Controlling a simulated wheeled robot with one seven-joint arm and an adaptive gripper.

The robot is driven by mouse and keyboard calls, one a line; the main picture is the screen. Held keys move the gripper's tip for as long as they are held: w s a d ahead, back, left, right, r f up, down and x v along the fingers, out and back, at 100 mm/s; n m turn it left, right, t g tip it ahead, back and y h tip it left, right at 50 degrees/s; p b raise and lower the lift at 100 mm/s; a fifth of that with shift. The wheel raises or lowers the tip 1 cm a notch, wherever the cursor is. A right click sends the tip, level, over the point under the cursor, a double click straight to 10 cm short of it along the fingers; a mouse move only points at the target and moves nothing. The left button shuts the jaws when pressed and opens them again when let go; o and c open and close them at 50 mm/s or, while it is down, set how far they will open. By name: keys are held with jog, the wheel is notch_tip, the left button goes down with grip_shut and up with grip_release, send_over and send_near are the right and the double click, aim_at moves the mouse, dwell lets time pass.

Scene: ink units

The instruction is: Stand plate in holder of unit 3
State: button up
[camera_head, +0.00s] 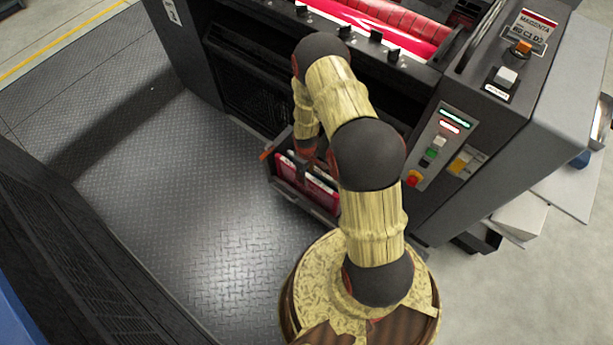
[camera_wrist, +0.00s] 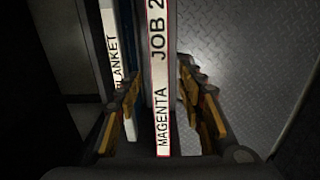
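A plate (camera_wrist: 160,75) with a white edge label reading "MAGENTA JOB 2" stands upright between my fingers in the wrist view. My gripper (camera_wrist: 162,110) is open, with a finger on each side of the plate and a visible gap to both. In the head view, magenta-red plates (camera_head: 293,168) with pale edges stand in an open dark holder (camera_head: 318,212) low on the front of the press unit. My gripper is mostly hidden there behind my arm, at the holder. The lower part of the plate is out of view.
A second item (camera_wrist: 113,50) labelled "BLANKET" stands left of the plate. The press unit (camera_head: 490,120) marked "MAGENTA" has a button panel (camera_head: 440,145) right of my arm. Patterned metal floor (camera_head: 170,190) is clear to the left; a dark cabinet (camera_head: 60,250) borders it.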

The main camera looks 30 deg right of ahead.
notch_tip(320, 180, up, 10)
dwell(0.4)
notch_tip(320, 180, up, 5)
jog(key=p, duration=0.3)
jog(key=shift+a+f+p, duration=0.1)
jog(key=shift+p, duration=0.25)
dwell(0.4)
